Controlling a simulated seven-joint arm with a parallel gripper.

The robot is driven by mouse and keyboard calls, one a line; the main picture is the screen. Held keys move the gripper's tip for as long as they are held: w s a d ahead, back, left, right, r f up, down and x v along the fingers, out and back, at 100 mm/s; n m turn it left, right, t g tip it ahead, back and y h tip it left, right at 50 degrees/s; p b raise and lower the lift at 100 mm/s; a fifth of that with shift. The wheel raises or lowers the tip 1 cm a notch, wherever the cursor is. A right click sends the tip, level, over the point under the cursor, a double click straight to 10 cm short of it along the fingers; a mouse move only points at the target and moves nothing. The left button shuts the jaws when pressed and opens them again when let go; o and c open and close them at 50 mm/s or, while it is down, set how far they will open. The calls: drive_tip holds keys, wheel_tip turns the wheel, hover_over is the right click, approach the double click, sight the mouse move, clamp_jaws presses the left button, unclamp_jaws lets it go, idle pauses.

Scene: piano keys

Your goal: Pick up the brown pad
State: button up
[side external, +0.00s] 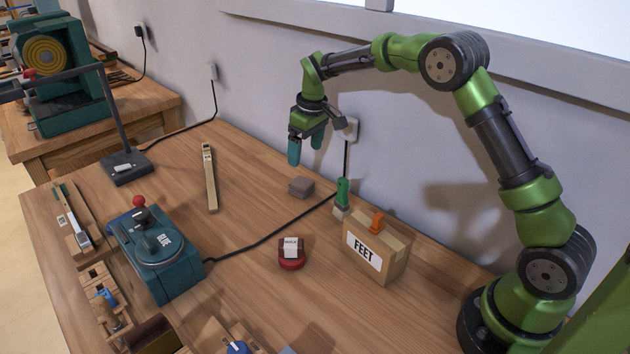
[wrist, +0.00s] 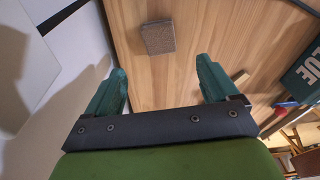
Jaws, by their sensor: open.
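The brown pad (side external: 301,186) is a small, flat, grey-brown block lying on the wooden table, near the wall. In the wrist view the pad (wrist: 158,38) lies on bare wood, beyond the fingertips and between their lines, a little left of centre. My gripper (side external: 305,154) has teal fingers and hangs above the table, just above and beside the pad in the side view. In the wrist view my gripper (wrist: 160,75) has its two fingers wide apart with nothing between them. It does not touch the pad.
A red stamp-like object (side external: 292,254) and a black cable lie in front. A wooden stick (side external: 209,178) and the teal glue machine (side external: 157,251) are left. Wood around the pad is clear.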

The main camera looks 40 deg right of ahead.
sight(301, 182)
drive_tip(key=f, duration=0.3)
drive_tip(key=w+f, duration=0.1)
drive_tip(key=f, duration=0.6)
drive_tip(key=shift+w+a+f, duration=0.15)
drive_tip(key=shift+w+f, duration=0.1)
drive_tip(key=shift+f, duration=0.05)
drive_tip(key=shift+c, duration=0.4)
drive_tip(key=c, duration=1.1)
drive_tip(key=shift+o, duration=0.2)
drive_tip(key=shift+r, duration=0.1)
